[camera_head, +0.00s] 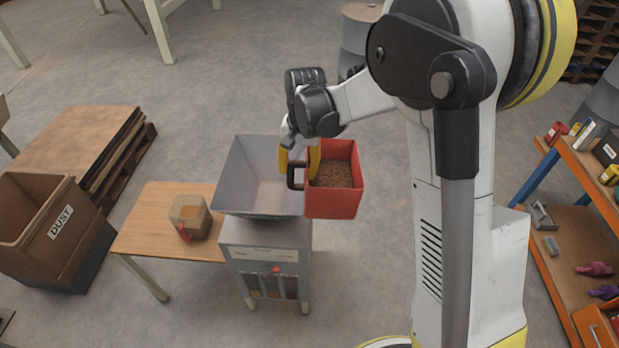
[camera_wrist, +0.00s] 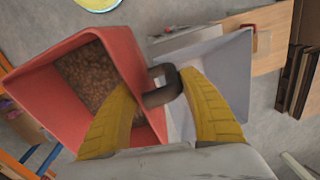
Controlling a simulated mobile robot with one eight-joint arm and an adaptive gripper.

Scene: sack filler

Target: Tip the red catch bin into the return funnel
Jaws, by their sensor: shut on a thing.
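The red catch bin (camera_head: 334,205) holds a brown granular material and hangs upright in the air, just right of the return funnel. My gripper (camera_head: 299,172) has its yellow fingers shut on the bin's dark handle. In the wrist view the red bin (camera_wrist: 60,92) is at left, with its handle between my yellow fingers (camera_wrist: 165,100). The return funnel (camera_head: 245,185) is a grey, square, open hopper on a grey cabinet. It also shows in the wrist view (camera_wrist: 226,75), beyond the handle, and its visible inside looks empty.
A wooden table (camera_head: 150,215) left of the funnel carries a small tan container (camera_head: 189,215) with a red part. A brown DUST bin (camera_head: 50,232) stands at far left near stacked boards (camera_head: 85,140). A shelf (camera_head: 575,215) with tools is at right. Open floor lies behind the funnel.

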